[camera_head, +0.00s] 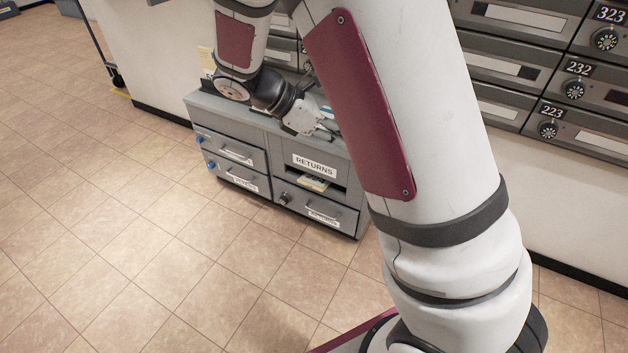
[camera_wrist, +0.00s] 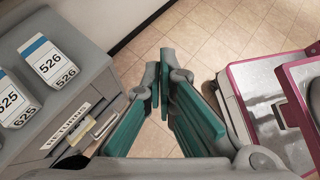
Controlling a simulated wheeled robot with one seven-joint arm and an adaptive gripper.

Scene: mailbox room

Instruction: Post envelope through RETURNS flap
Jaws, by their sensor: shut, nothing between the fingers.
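The RETURNS label (camera_head: 314,165) is on the upper right front of a low grey cabinet (camera_head: 359,220). It also shows at the lower left of the wrist view (camera_wrist: 68,126). A dark opening lies under the label. A small pale yellow, flat item (camera_head: 315,183), which looks like the envelope, sits in that opening and sticks out at the front. A yellowish patch also shows below the label in the wrist view (camera_wrist: 70,162). My gripper (camera_wrist: 163,88) is shut and empty, with teal finger pads, beside the cabinet. In the head view it is near the cabinet's right top, partly hidden.
Drawers with handles (camera_head: 236,154) fill the cabinet's left front. Grey wall mailboxes (camera_head: 510,65) stand at the upper right. The tiled floor (camera_head: 110,230) in front of the cabinet is clear.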

